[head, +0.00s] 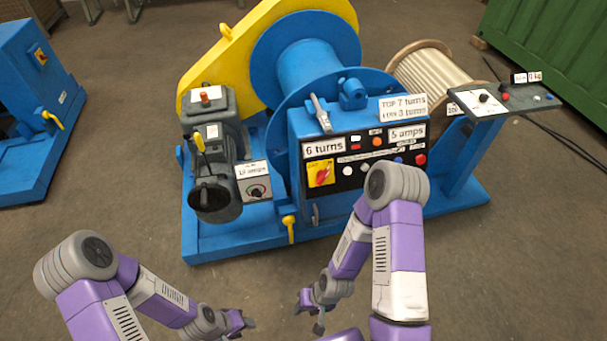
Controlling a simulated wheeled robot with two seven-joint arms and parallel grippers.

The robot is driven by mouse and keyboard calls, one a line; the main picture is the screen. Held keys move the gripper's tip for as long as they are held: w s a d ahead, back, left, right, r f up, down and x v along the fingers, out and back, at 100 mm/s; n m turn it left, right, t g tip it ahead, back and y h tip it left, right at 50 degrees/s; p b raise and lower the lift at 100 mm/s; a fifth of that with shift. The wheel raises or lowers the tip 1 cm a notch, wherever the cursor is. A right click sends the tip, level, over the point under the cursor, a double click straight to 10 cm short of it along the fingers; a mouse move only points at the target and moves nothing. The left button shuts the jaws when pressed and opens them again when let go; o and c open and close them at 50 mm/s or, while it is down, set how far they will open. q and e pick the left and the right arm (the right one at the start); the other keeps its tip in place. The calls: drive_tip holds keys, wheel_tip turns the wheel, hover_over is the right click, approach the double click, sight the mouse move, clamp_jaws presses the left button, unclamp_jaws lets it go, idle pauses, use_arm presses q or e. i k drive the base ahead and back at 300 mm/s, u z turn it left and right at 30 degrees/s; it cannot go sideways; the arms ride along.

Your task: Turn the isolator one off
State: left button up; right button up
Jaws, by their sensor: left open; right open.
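A red rotary isolator switch on a yellow plate (320,174) sits at the left of the control panel on the blue winch machine. Its label is too small to read, and so is its handle's exact setting. A second red and yellow switch (40,56) is on the blue machine at the far left. I cannot tell which is isolator one. My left gripper (246,322) is open and empty, low in front of the winch. My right gripper (310,310) is open and empty, below the panel and apart from it.
The winch's blue base (235,243) stands on the brown floor, with a yellow lever (290,229) at its front. A grey motor (210,180) is left of the panel. A side console (505,101) is at right. Floor is clear between the two blue machines.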

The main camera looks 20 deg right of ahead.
sight(321, 176)
drive_tip(key=u, duration=0.2)
drive_tip(key=i, duration=0.9)
drive_tip(key=z, duration=0.45)
